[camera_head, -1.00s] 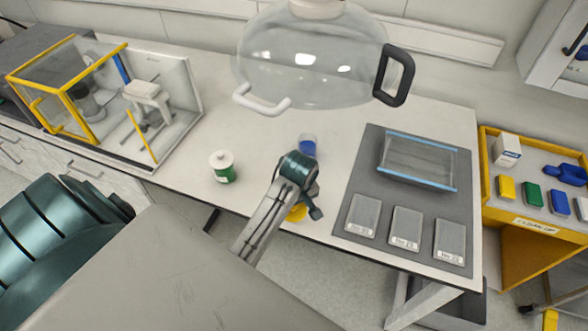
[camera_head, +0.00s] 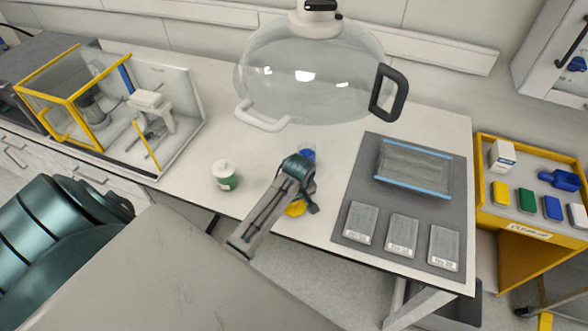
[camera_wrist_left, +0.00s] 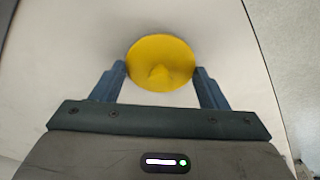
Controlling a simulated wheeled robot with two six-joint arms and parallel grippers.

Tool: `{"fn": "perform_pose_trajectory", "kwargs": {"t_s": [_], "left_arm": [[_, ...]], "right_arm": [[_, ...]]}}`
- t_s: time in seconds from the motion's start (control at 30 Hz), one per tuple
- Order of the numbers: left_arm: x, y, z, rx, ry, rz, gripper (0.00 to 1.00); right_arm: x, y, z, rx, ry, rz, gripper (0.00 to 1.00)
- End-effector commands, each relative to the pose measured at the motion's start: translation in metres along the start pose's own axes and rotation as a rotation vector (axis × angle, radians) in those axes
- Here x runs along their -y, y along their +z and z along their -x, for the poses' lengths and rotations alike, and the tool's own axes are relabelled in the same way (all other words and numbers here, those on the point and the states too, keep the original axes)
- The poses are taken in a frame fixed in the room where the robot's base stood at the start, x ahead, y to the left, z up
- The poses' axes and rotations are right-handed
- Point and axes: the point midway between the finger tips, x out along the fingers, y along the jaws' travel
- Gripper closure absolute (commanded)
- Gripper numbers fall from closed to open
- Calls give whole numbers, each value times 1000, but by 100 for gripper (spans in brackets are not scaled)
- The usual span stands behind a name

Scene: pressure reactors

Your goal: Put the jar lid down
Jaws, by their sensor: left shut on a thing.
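The yellow jar lid (camera_head: 296,208) is a round disc with a small knob. In the left wrist view the lid (camera_wrist_left: 160,62) sits between the two blue fingers of my left gripper (camera_wrist_left: 162,82), which is shut on it. In the head view my left gripper (camera_head: 302,200) is over the front edge of the white bench, and its wrist covers part of the lid. I cannot tell whether the lid touches the bench. A blue jar (camera_head: 308,151) stands just behind the gripper, partly hidden. My right gripper is not in view.
A green and white jar (camera_head: 224,175) stands to the left. A grey mat (camera_head: 354,180) with a clear tray and label plates lies to the right. A large glass vessel (camera_head: 310,75) with handles is above the back. Bench between the green jar and the yellow-framed box (camera_head: 75,100) is clear.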

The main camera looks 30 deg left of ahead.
Motion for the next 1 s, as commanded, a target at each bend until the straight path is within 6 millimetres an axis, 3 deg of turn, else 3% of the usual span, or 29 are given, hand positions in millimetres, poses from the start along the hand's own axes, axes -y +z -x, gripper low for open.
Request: {"fn": "perform_pose_trajectory", "kwargs": {"t_s": [0.07,0.1,0.2,0.47,0.63,1.0], "left_arm": [[0,1,-2,1,-1,0,54],[0,0,-2,0,-1,0,25],[0,0,-2,0,-1,0,11],[0,0,-1,0,0,0,11],[-1,0,11,-2,3,0,11],[-1,0,91,-4,6,0,11]], "right_arm": [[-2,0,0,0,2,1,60],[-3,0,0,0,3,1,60],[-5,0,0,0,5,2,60],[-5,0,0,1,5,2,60],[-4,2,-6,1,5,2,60],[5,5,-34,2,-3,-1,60]]}}
